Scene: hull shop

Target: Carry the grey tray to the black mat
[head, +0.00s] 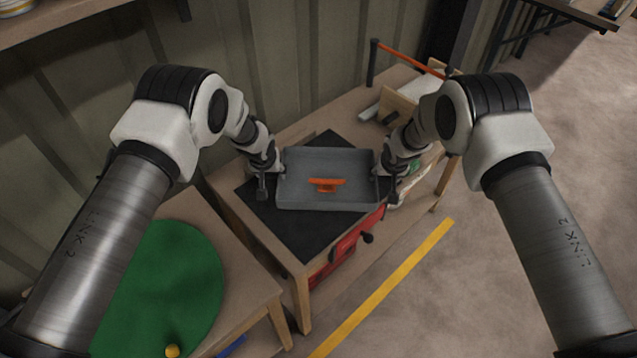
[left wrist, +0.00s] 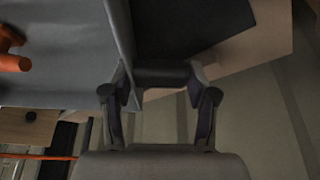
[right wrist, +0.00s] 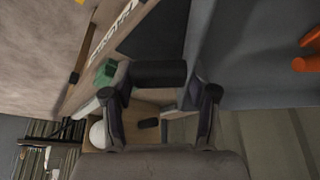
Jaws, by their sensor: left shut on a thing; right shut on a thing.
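The grey tray (head: 300,196) is level over the black mat (head: 305,238) in the head view. It hides the mat's middle, and mat shows at the front, left and back. An orange object (head: 326,184) lies inside the tray. My left gripper (head: 271,176) is shut on the tray's left end. My right gripper (head: 384,168) is shut on its right end. In the left wrist view the tray wall (left wrist: 80,50) runs beside the fingers, with the mat (left wrist: 190,25) beyond. The right wrist view also shows the tray (right wrist: 240,60). I cannot tell whether its underside touches the mat.
The mat lies on a wooden table (head: 228,200). A red object (head: 345,248) is below the table's front edge. A green round mat (head: 170,275) lies on a nearer table at left. Boards and an orange bar (head: 410,58) are at the back. Floor is clear at right.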

